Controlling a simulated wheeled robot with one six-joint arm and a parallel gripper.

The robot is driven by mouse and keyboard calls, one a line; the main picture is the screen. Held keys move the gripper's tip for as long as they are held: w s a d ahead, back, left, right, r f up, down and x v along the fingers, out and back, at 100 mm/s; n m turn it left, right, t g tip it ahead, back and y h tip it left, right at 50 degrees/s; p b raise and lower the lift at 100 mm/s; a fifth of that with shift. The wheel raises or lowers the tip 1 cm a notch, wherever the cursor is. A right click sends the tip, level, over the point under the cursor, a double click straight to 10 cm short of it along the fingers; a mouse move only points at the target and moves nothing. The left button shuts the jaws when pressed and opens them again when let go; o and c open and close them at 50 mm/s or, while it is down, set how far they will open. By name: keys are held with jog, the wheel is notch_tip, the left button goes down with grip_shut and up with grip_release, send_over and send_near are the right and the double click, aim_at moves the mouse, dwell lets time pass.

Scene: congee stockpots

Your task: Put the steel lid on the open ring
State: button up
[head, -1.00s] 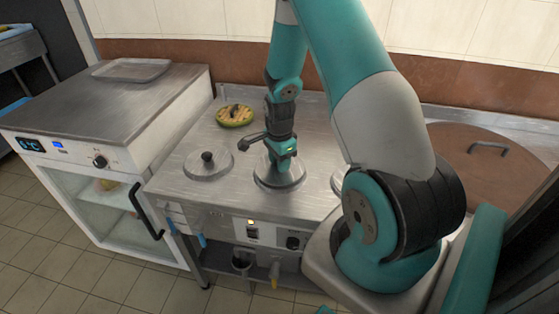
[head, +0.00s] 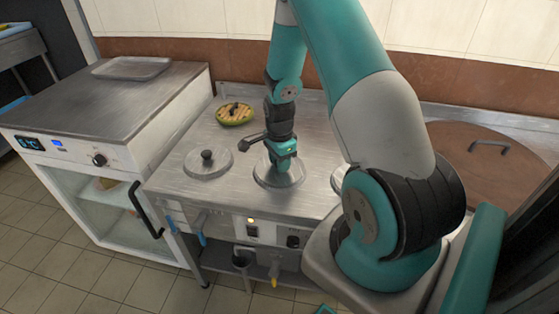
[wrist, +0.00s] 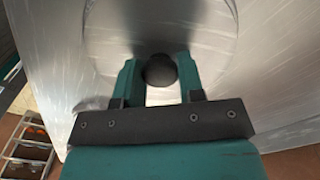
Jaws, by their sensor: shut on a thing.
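My gripper (head: 285,165) points down over the middle of the steel counter. Its fingers are closed around the black knob of a round steel lid (head: 268,182). In the wrist view the knob (wrist: 160,70) sits between the two teal fingers of my gripper (wrist: 160,76), with the lid's brushed disc (wrist: 160,25) beyond it. The lid appears level and at the middle ring; the opening is hidden beneath it. I cannot tell whether the lid rests fully on the ring or hangs just above it.
Another steel lid with a black knob (head: 208,164) lies left on the counter (head: 225,205). A third round steel piece (head: 338,180) is partly hidden by my arm. A green-rimmed trivet-like item (head: 235,114) lies behind. A brown round lid (head: 490,165) is at right.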

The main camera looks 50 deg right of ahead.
jog(key=shift+f, duration=0.15)
jog(key=o, duration=0.7)
notch_tip(320, 180, up, 11)
jog(key=p, duration=0.9)
